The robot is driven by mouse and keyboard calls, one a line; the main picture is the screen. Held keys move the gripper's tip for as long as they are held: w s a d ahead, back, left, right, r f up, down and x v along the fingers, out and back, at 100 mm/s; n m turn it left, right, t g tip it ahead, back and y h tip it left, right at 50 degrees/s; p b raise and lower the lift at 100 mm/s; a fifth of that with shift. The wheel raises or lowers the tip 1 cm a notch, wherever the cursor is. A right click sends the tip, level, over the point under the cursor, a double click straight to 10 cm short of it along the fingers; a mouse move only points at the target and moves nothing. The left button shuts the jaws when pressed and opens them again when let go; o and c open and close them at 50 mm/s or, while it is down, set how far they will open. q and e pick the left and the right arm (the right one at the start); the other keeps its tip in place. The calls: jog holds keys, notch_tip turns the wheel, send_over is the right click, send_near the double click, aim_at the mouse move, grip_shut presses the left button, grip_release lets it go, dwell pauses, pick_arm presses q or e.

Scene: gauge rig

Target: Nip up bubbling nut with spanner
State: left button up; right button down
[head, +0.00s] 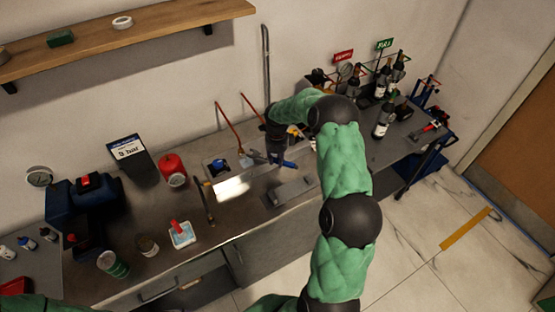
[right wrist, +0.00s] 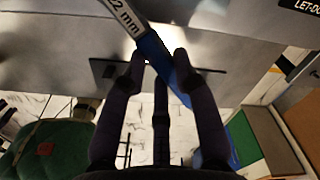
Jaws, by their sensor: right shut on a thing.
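My right gripper (head: 278,150) is over the metal worktop near the back wall. In the right wrist view, the gripper (right wrist: 158,68) is shut on the blue handle of the spanner (right wrist: 154,50), which slants between the fingers. The grey part of the spanner carries a label ending in "2 mm" and runs out of the top of that view. In the head view, the blue handle of the spanner (head: 286,163) shows just under the gripper. I cannot make out the bubbling nut in either view. My left gripper is not in view.
A "9 bar" sign (head: 128,150), a red can (head: 173,170) and a dark blue machine (head: 85,197) stand left on the worktop. A round gauge (head: 39,178) is on the wall. Dark bottles (head: 384,118) stand at the right end. The worktop's front middle is fairly clear.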

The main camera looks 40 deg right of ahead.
aim_at(267, 159)
jog(key=shift+w+a+b, duration=0.15)
jog(key=shift+w+a, duration=0.1)
jog(key=shift+w, duration=0.2)
jog(key=shift+w+a+b, duration=0.15)
jog(key=shift+w+a, duration=0.05)
jog(key=shift+w, duration=0.25)
jog(key=shift+b, duration=0.35)
dwell(0.8)
jog(key=shift+w+a, duration=0.25)
jog(key=shift+w, duration=0.25)
jog(key=shift+w+a, duration=0.25)
jog(key=shift+w, duration=0.2)
dwell(0.7)
jog(key=c, duration=1.6)
grip_release()
grip_shut()
